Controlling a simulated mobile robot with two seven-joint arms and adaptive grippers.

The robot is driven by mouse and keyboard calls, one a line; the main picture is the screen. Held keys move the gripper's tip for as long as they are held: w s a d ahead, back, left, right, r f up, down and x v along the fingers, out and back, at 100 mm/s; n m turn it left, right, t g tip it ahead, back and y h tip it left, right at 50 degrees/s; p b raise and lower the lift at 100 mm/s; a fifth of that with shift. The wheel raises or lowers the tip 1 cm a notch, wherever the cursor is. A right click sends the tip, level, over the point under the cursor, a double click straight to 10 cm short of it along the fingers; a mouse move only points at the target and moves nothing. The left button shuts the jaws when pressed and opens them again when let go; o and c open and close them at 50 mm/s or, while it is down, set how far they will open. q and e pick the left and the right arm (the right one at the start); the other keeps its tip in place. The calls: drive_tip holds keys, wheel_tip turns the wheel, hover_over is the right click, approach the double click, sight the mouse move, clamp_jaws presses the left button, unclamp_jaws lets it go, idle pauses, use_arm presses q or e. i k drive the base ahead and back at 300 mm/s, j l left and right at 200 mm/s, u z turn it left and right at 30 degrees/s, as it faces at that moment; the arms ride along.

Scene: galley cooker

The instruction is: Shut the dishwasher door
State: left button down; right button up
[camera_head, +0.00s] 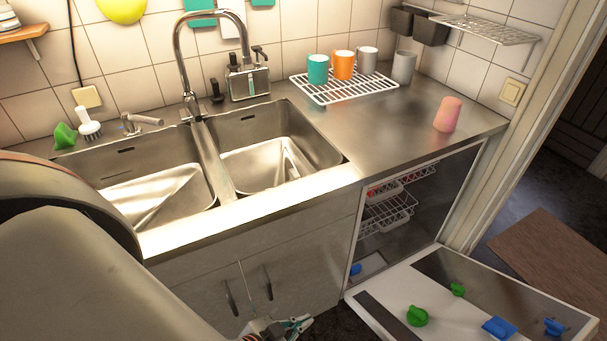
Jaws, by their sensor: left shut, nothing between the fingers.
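The dishwasher (425,215) is under the counter at the right, its front open. Its door (385,301) is folded down, about flat, with the inner side facing up; its near edge runs out of the frame at the bottom. Green and blue pieces lie on the door, among them a green one (417,316) and a blue one (499,327). My left gripper (298,326) is at the bottom edge, left of the door and apart from it in the picture. It is shut and empty, and partly cut off by the frame. My right gripper is not in view.
Wire racks (388,212) are inside the dishwasher. A cabinet with two handles (268,282) stands left of it. Above are a double sink (150,190), a drying rack with several cups (345,88) and a pink cup (447,114). A brown mat (550,262) lies beyond the door frame.

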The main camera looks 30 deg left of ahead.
sight(423, 279)
drive_tip(key=l+u, duration=0.15)
drive_tip(key=u, duration=0.2)
drive_tip(key=l+u, duration=0.15)
drive_tip(key=u, duration=0.2)
drive_tip(key=k+l+u, duration=0.1)
drive_tip(key=u, duration=0.2)
drive_tip(key=k+l, duration=0.1)
drive_tip(key=l, duration=0.2)
drive_tip(key=k+l, duration=0.25)
drive_tip(key=l, duration=0.3)
